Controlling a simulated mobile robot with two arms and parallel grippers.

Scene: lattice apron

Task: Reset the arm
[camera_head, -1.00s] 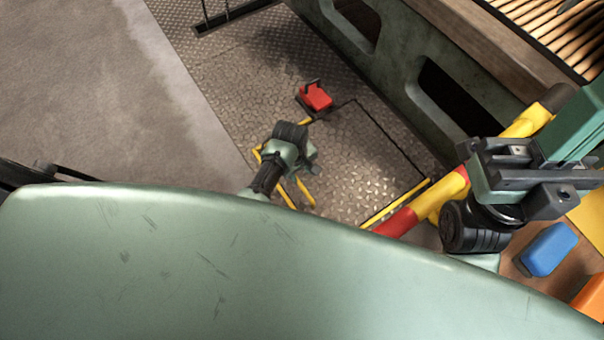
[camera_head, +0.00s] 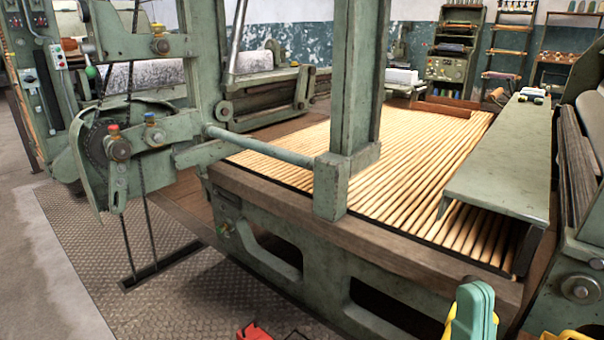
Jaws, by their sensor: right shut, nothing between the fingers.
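Part of my right arm's end, a green rounded piece with yellow beside it, shows at the bottom right, where my right gripper (camera_head: 474,312) is. It stands in front of the near side of the large green machine. My left gripper is not in view.
The green machine with a slatted wooden bed (camera_head: 400,165) fills the middle. A post (camera_head: 352,90) rises from its near edge. A green plate (camera_head: 500,160) lies over the right side. A red object (camera_head: 252,332) shows at the bottom edge.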

